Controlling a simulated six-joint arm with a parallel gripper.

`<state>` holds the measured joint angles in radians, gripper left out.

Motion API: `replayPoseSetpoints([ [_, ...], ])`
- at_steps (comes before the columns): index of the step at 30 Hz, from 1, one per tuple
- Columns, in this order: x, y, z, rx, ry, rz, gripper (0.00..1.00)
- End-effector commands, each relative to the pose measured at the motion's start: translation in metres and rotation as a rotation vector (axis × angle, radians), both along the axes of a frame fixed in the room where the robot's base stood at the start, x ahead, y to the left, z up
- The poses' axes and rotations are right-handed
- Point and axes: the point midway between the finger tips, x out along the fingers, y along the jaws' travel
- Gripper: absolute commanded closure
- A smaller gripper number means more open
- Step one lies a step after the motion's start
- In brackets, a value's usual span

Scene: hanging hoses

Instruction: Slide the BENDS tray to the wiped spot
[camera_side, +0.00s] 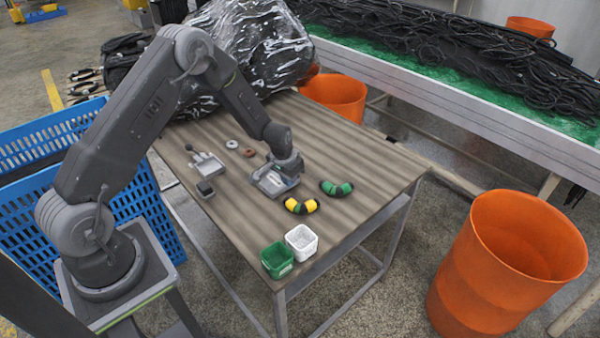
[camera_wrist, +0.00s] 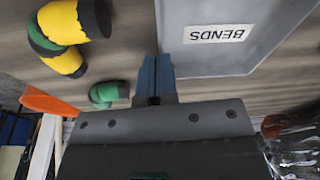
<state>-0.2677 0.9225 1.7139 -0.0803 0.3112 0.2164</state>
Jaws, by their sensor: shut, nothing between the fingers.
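The BENDS tray (camera_side: 268,184) is a shallow grey tray on the wooden table, partly hidden by my wrist in the side view. In the wrist view the tray (camera_wrist: 272,48) fills the upper right, with a white BENDS label upside down; the part I see is empty. My gripper (camera_wrist: 155,76) is shut, its blue fingertips together right at the tray's edge. In the side view my gripper (camera_side: 292,181) is low at the tray's right side. I cannot tell whether the fingers touch the tray. I cannot make out a wiped spot.
A yellow-black-green bend (camera_side: 301,205) and a green-black bend (camera_side: 336,188) lie right of the tray. A green bin (camera_side: 277,260) and white bin (camera_side: 301,242) stand at the near corner. Two rings (camera_side: 249,152) and a metal fixture (camera_side: 207,165) lie left. The far right tabletop is clear.

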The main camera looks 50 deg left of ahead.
Motion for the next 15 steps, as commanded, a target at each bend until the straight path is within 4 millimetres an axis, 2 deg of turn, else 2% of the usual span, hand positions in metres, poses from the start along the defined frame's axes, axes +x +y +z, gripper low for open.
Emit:
replayPoseSetpoints([
  [1,-0.023,-0.004,-0.010,-0.011,0.041,-0.003,1.00],
  [6,-0.056,-0.009,-0.010,-0.013,0.041,-0.003,1.00],
  [12,-0.083,-0.013,-0.010,-0.014,0.041,-0.004,1.00],
  [15,-0.089,-0.013,-0.009,-0.012,0.041,-0.003,1.00],
])
